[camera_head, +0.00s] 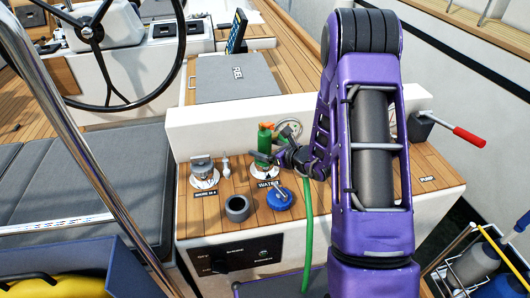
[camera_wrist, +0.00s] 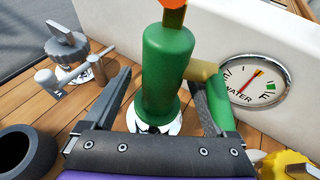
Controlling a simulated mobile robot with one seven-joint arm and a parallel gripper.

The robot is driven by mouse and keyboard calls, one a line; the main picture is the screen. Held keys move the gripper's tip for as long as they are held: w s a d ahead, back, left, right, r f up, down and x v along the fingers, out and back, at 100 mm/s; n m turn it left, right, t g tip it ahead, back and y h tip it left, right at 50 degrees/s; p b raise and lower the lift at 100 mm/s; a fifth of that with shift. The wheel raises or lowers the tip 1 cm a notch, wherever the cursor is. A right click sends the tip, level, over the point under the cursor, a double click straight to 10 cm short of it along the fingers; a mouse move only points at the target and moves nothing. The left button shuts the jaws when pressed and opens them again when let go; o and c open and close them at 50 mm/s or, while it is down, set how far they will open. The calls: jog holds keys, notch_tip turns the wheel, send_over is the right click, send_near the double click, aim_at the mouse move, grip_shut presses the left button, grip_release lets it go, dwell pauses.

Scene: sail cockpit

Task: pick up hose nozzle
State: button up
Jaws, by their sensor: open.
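The hose nozzle (camera_head: 265,141) is a green body with an orange tip. My gripper (camera_head: 282,152) is at the nozzle, coming from the right in the head view. In the wrist view my gripper (camera_wrist: 163,88) is open, one finger on each side of the green body. The left finger looks apart from it; contact on the right is unclear.
A metal deck fitting (camera_head: 203,172), a dark cup (camera_head: 238,208) and a blue cap (camera_head: 280,199) stand close by on the console. A water gauge (camera_wrist: 258,80) is in the wall behind. The green hose (camera_head: 308,225) hangs over the front edge. A red-handled lever (camera_head: 467,136) sticks out at right.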

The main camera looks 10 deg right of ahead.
aim_at(259, 146)
jog(key=x, duration=0.3)
jog(key=shift+w+a+f, duration=0.1)
jog(key=shift+w+f, duration=0.05)
jog(key=shift+w, duration=0.15)
grip_shut()
